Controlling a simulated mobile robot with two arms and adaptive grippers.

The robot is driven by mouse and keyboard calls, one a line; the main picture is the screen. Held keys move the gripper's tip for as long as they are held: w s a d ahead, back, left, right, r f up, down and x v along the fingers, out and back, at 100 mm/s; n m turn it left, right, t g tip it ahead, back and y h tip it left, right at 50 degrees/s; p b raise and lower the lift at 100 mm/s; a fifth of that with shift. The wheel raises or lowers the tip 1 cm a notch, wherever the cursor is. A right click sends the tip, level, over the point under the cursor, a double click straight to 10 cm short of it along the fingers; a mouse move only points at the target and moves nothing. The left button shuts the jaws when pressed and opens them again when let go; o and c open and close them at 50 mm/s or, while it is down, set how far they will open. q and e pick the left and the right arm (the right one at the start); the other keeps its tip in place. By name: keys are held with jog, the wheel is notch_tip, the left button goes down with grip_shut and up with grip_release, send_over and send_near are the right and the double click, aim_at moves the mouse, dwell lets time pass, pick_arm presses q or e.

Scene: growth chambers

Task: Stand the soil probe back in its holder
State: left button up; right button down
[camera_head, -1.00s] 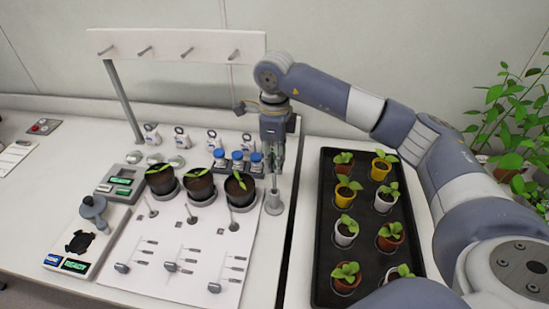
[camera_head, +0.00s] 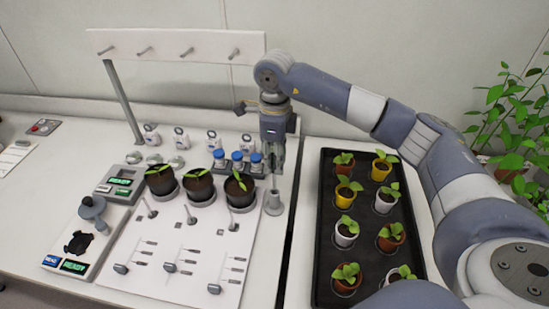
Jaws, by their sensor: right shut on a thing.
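My right gripper (camera_head: 272,168) points down at the right edge of the white bench. It is shut on the soil probe (camera_head: 274,186), a thin upright rod whose upper part the fingers hide. The holder, a small grey cup-like stand (camera_head: 273,204), is directly below the gripper. The rod's lower end meets the holder's top in the picture. I cannot tell how deep it sits inside. My left gripper is out of view.
Dark pots with seedlings (camera_head: 199,187) and blue-capped bottles (camera_head: 238,162) stand just left of the gripper. A black tray (camera_head: 326,215) of potted seedlings lies to the right, beyond a gap. A rack with pegs (camera_head: 175,46) rises behind.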

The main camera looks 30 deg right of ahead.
jog(key=shift+f, duration=0.15)
jog(key=shift+f+b, duration=2.85)
jog(key=shift+f, duration=0.55)
jog(key=shift+f, duration=0.1)
jog(key=c, duration=1.2)
grip_release()
notch_tip(320, 180, up, 12)
